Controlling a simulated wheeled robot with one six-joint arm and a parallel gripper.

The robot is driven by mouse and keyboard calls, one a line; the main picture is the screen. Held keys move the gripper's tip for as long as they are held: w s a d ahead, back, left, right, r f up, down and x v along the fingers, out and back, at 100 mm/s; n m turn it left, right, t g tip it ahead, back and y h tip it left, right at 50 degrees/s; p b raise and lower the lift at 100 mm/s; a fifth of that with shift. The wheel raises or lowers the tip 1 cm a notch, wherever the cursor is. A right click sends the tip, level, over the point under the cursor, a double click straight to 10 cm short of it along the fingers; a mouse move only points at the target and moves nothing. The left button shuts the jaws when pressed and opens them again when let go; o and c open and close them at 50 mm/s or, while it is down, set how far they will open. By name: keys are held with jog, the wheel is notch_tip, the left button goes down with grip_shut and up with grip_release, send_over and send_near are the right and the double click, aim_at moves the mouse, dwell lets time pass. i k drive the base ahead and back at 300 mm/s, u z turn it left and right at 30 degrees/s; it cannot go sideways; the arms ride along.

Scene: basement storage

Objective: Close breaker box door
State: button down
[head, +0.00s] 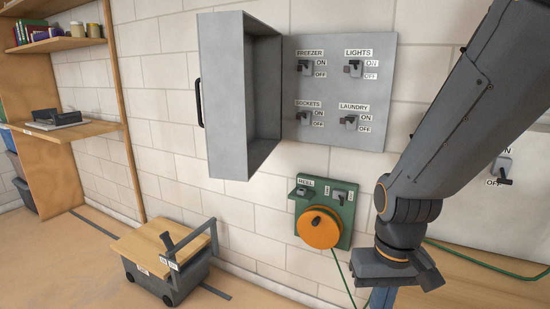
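The breaker box is a grey panel (375,140) on the white block wall, with switches labelled FREEZER (305,67), LIGHTS (354,68), SOCKETS (303,118) and LAUNDRY (349,121). Its deep, box-like grey door (228,110) stands wide open to the left. A black handle (199,103) is on the door's left side. My gripper (385,296) is at the lower right, below the panel, pointing down and apart from the door. Its fingers are mostly cut off by the bottom edge, so its opening is hidden.
A green reel mount with an orange reel (320,228) sits below the panel, its green cable hanging down. A wheeled cart (165,262) with a wooden top stands at lower left. Wooden shelving (60,130) is far left. Another switch panel (475,220) is behind my arm.

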aim_at(239, 54)
jog(key=u, duration=0.6)
jog(key=k, duration=0.75)
jog(key=u, duration=0.8)
jog(key=k, duration=0.5)
jog(key=u, duration=0.9)
jog(key=i, duration=1.6)
jog(key=z, duration=0.55)
jog(key=i, duration=0.95)
jog(key=z, duration=1.55)
jog(key=i, duration=0.6)
jog(key=z, duration=0.6)
